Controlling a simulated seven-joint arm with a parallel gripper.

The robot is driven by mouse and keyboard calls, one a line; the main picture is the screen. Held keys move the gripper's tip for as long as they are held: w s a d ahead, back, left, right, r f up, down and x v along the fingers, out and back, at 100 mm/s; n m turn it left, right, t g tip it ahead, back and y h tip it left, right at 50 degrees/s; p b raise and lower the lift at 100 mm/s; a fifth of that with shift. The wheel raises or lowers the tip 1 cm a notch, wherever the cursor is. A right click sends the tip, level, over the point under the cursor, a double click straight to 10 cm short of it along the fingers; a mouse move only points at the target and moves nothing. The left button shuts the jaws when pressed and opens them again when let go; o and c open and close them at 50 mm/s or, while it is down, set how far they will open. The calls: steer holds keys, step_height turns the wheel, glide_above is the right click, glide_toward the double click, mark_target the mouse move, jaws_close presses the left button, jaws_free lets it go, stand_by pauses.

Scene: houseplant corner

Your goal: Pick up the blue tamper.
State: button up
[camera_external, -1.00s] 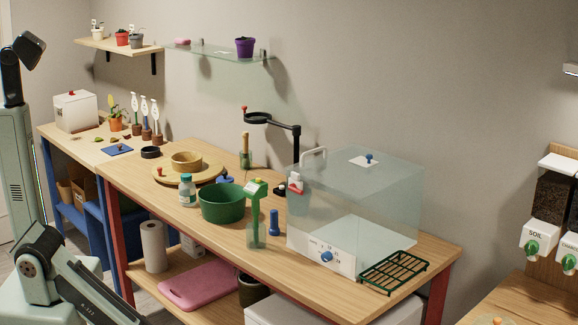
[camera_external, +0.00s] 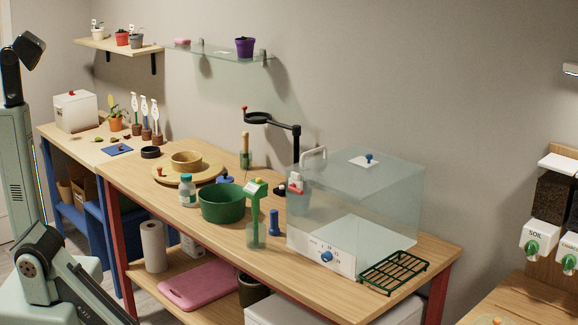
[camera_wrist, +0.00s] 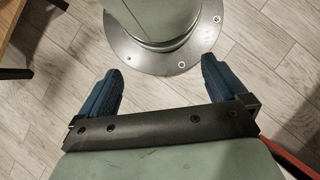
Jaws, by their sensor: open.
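The blue tamper (camera_external: 273,222) stands upright on the wooden workbench in the external view, between the green-topped clear dispenser and the clear propagator box. My gripper (camera_wrist: 162,82) shows in the wrist view with its two dark blue fingers wide apart and nothing between them. It points down at the floor and my own round base plate, away from the bench. The tamper is not in the wrist view. In the external view the gripper's fingers cannot be made out.
On the workbench (camera_external: 160,204), a green bowl (camera_external: 222,204) and the dispenser (camera_external: 256,214) stand left of the tamper. The clear box (camera_external: 350,215) stands close on its right, with a green wire rack (camera_external: 394,271) beyond.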

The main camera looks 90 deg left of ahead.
steer(key=c, duration=0.7)
steer(key=shift+w, duration=0.1)
